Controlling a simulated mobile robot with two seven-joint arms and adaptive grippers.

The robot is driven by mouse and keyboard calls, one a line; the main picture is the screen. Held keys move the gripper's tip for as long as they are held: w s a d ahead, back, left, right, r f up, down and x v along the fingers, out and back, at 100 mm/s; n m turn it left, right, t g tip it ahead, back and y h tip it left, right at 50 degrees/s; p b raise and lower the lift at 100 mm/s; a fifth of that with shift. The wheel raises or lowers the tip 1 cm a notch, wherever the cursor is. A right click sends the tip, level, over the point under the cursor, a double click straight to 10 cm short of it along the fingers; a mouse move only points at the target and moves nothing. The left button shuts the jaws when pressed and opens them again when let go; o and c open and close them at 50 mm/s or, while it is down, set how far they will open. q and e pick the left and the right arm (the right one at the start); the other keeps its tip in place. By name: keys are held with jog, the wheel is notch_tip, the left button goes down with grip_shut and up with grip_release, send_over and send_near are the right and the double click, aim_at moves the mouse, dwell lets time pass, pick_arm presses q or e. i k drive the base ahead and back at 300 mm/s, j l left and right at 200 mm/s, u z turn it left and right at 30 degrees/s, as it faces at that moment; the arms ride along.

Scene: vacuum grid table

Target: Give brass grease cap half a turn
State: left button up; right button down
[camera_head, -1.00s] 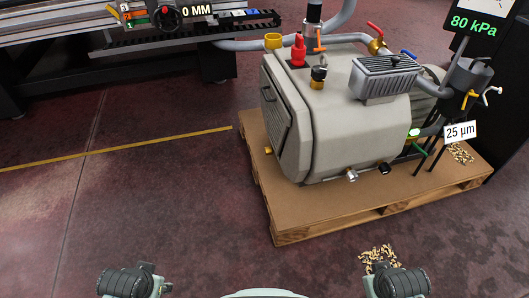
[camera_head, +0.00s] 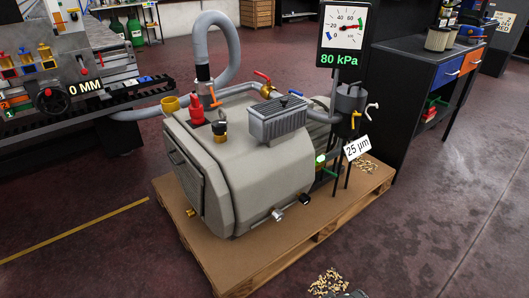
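The big grey vacuum pump (camera_head: 250,165) sits on a wooden pallet (camera_head: 262,262) in the head view. Several brass-coloured fittings are on it: a yellow-brass cup-shaped cap (camera_head: 170,104) at its back left, a black-topped fitting with a brass base (camera_head: 219,131) on its top, and a small brass piece (camera_head: 190,212) low on its left side. I cannot tell for sure which is the grease cap. Neither gripper shows; only a dark bit that may be part of my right arm shows at the bottom edge. Nothing of mine touches the pump.
A gauge sign reading 80 kPa (camera_head: 341,36) stands behind the pump. A grey filter pot (camera_head: 350,100) and a 25 µm tag (camera_head: 357,147) are at its right. Wood pellets (camera_head: 327,281) lie on the floor in front. A dark workbench (camera_head: 425,90) stands right. Floor at left front is clear.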

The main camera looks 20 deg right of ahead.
aim_at(191, 213)
jog(key=z, duration=0.55)
jog(key=j+z, duration=0.2)
jog(key=z, duration=0.25)
jog(key=j+z, duration=0.25)
jog(key=z, duration=0.15)
jog(key=j+z, duration=0.2)
jog(key=z, duration=0.25)
jog(key=k+j+z, duration=0.1)
jog(key=z, duration=0.3)
jog(key=k+j+z, duration=0.1)
jog(key=z, duration=0.35)
jog(key=k+j+z, duration=0.15)
jog(key=z, duration=0.3)
jog(key=k+j+z, duration=0.1)
jog(key=z, duration=0.3)
jog(key=k+j+z, duration=0.15)
jog(key=z, duration=0.2)
jog(key=k+j+z, duration=0.1)
jog(key=z, duration=0.3)
jog(key=k+j+z, duration=0.15)
jog(key=z, duration=0.2)
jog(key=k+j+z, duration=0.25)
jog(key=k, duration=0.25)
jog(key=k+z, duration=0.25)
jog(key=k, duration=0.3)
jog(key=k+u, duration=0.35)
jog(key=k, duration=0.75)
